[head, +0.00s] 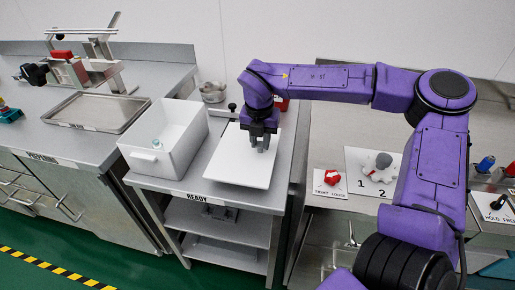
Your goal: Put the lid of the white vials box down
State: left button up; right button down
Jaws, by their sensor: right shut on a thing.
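The white vials box (140,160) stands open on the left part of the cart marked READY, with a small clear vial with a pale cap (157,144) visible inside. Its flat white lid (235,168) is to the right of the box, level over the right part of the cart top. My right gripper (262,145) points down over the lid's upper right part and is shut on it; the grip point is mostly hidden by the fingers. I cannot tell whether the lid touches the cart top or is just above it. My left gripper is not in view.
A metal tray (98,126) lies on the left bench below a press-like stand (90,70). A small metal bowl (212,92) is behind the box. On the right bench are a red knob (332,177) and a grey-white part (380,165) on marked plates.

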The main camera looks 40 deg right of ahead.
notch_tip(320, 180, down, 3)
jog(key=shift+f, duration=0.15)
jog(key=c, duration=0.9)
grip_release()
notch_tip(320, 180, up, 12)
jog(key=a, duration=0.1)
jog(key=shift+s, duration=0.45)
jog(key=shift+a, duration=0.1)
